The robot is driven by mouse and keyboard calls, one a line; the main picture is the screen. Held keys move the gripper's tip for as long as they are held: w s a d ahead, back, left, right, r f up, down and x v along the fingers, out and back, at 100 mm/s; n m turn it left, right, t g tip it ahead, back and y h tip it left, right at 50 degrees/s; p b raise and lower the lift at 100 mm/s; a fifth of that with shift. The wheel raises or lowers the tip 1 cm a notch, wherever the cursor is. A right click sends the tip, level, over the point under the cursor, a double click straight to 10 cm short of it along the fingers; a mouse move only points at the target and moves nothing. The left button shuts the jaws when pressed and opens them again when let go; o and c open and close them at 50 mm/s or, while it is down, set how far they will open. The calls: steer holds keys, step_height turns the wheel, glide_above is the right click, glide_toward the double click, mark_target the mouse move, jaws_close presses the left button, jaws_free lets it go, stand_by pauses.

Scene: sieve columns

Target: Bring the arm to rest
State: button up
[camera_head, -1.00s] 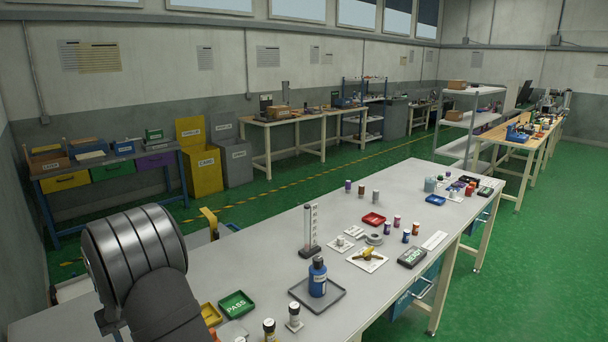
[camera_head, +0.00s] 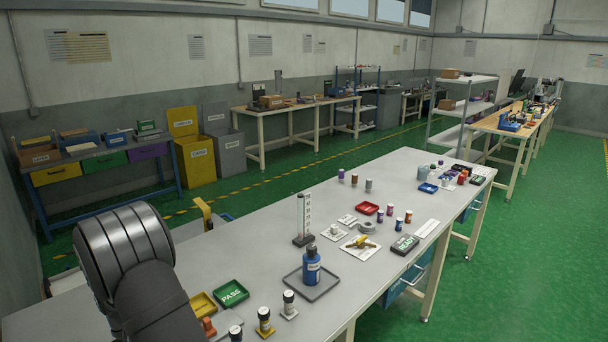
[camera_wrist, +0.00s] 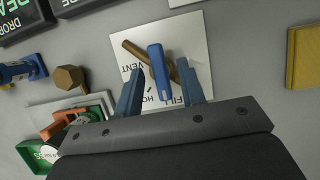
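My gripper (camera_wrist: 160,90) shows in the wrist view with two blue fingers spread apart. It is open. Between the fingers, in the picture, is the blue handle of a brown valve (camera_wrist: 133,50). I cannot tell whether the fingers touch it. The valve lies on a white card (camera_wrist: 190,32) marked with words including "VENT" and "FILL". In the head view my arm fills the lower left and my gripper is not seen.
The grey bench (camera_head: 260,250) carries a blue bottle (camera_head: 311,268) on a tray, a green PASS tray (camera_head: 232,293), a yellow tray (camera_head: 203,305) and several small vials. In the wrist view a hexagonal brown piece (camera_wrist: 68,78) lies left of the fingers. The bench has bare patches.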

steer(key=v, duration=1.7)
steer(key=x, duration=1.7)
steer(key=shift+w+d+m+y, duration=0.1)
steer(key=shift+m+y, duration=0.3)
steer(key=shift+m, duration=0.7)
steer(key=m+y, duration=0.1)
steer(key=m, duration=0.1)
steer(key=m+g+y, duration=0.1)
steer(key=m, duration=0.2)
steer(key=shift+d, duration=0.1)
